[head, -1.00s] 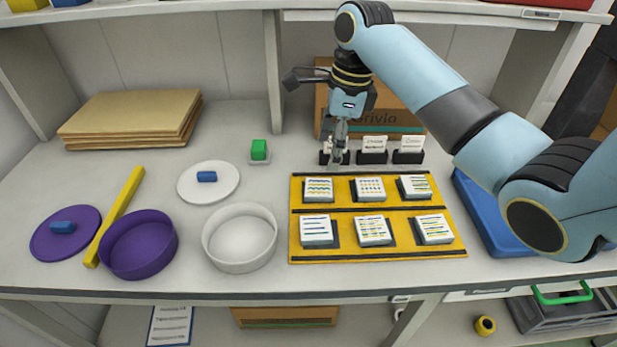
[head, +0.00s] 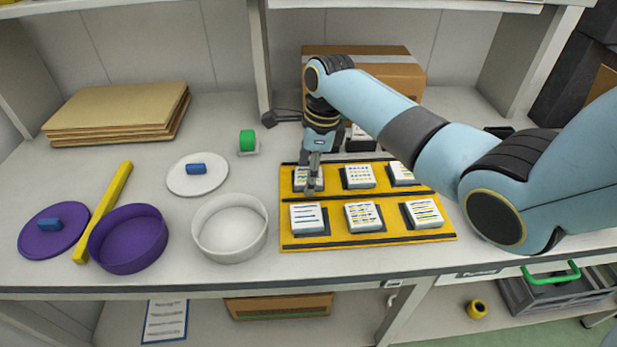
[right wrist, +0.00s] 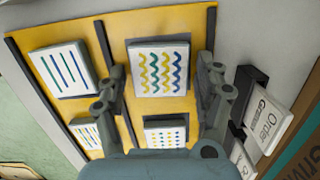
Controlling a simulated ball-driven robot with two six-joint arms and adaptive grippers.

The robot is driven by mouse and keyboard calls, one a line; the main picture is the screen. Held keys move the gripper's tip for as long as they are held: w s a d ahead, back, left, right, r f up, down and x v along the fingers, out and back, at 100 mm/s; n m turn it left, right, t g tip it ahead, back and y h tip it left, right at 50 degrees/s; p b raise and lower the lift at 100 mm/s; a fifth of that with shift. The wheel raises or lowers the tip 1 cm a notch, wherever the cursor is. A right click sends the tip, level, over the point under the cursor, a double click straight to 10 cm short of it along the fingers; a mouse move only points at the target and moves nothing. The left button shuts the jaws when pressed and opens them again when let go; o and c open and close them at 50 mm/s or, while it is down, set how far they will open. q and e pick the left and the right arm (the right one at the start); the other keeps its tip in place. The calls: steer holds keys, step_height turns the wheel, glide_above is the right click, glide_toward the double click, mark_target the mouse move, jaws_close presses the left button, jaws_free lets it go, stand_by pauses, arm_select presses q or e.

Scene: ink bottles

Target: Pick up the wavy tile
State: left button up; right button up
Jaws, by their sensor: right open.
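The wavy tile (right wrist: 160,69) is a white square with blue and yellow wavy lines. In the right wrist view it lies on the yellow board (right wrist: 85,20), between and beyond my gripper's fingers. In the head view the wavy tile (head: 300,179) is in the back left place of the board (head: 273,215), partly covered by my right gripper (head: 314,184). The right gripper is open, with its fingers over the tile; whether they touch it I cannot tell. It also shows in the right wrist view (right wrist: 165,95). My left gripper is not in view.
Other patterned tiles sit near it: a striped tile (head: 308,217) in front and a dotted tile (head: 358,175) to the right. Small labelled card holders (right wrist: 272,118) stand behind the board. A white round dish (head: 230,252) is left of the board.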

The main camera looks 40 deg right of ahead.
steer(key=c, duration=1)
steer(key=shift+r, duration=0.2)
